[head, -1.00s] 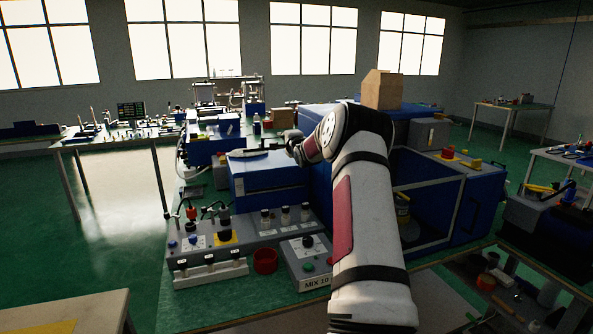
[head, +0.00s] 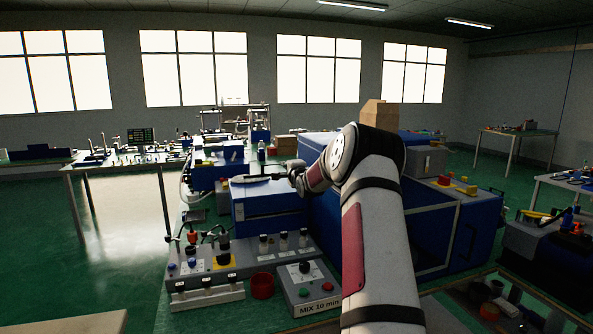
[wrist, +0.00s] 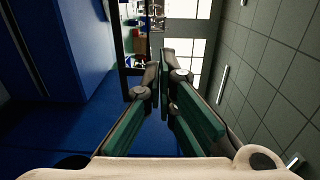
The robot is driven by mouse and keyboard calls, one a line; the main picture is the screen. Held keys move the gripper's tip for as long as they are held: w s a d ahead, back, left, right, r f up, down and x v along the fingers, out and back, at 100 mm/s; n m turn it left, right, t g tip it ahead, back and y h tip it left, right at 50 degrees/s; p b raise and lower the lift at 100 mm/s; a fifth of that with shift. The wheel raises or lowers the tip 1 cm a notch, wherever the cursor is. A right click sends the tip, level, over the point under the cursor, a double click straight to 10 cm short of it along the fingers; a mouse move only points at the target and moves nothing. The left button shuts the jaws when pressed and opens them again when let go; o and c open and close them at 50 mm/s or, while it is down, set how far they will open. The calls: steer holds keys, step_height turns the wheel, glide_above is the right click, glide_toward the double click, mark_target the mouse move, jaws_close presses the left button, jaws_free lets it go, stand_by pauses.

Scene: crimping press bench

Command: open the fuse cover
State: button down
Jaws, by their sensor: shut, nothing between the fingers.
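No part is plainly recognisable as the fuse cover. My gripper (head: 250,178) is small in the head view, pointing left just above the blue box-shaped housing (head: 267,208). In the wrist view its fingers (wrist: 164,58) are together, with green pads and nothing visible between them. A grey control panel (head: 250,262) in front of the housing carries several knobs and a row of upright fittings (head: 283,242). The far side of the housing and part of the bench behind my arm are hidden.
A red cup (head: 262,286) and a grey box marked "MIX 10 min" (head: 312,296) stand at the bench front. A large blue machine (head: 410,222) lies behind my arm. A blue wall (wrist: 85,50) is close on the left in the wrist view.

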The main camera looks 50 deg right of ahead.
steer(key=v, duration=0.8)
steer(key=shift+r, duration=0.4)
